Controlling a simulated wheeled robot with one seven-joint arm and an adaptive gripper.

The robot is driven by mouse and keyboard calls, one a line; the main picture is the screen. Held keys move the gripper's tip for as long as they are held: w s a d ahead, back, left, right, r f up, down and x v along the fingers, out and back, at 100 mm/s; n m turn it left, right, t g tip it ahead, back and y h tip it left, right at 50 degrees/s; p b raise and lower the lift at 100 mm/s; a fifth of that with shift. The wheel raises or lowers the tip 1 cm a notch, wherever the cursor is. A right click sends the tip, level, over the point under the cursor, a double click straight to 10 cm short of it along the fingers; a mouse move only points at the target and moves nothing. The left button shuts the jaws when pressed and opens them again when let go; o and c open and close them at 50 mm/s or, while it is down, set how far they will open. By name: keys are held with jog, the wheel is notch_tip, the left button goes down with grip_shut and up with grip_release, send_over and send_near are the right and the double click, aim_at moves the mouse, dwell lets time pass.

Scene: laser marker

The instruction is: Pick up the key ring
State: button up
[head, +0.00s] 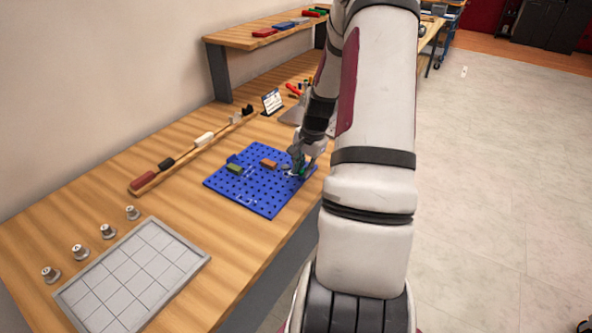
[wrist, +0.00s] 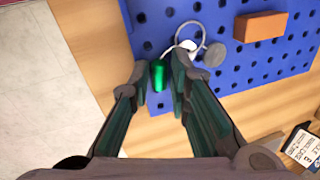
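The key ring (wrist: 166,38) lies on the blue pegboard in the wrist view. In the head view my gripper (head: 303,168) is at the board's right side and partly hides the key ring.
The blue pegboard (head: 255,198) also carries an orange block (wrist: 260,27) and a green block (head: 234,169). A card stand (head: 272,102) is behind it. A grey gridded tray (head: 130,280) and several small knobs are at the front left. A wooden rail holds several blocks.

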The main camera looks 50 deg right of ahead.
aim_at(302, 172)
grip_shut()
jog(key=shift+r, duration=0.1)
jog(key=shift+r, duration=0.45)
jog(key=v, duration=0.2)
jog(key=shift+s+a+r, duration=0.1)
jog(key=shift+s+r, duration=0.2)
jog(key=s+a+r, duration=0.1)
jog(key=s+a, duration=0.3)
jog(key=s, duration=1)
jog(key=shift+s+r, duration=0.2)
jog(key=shift+s, duration=0.05)
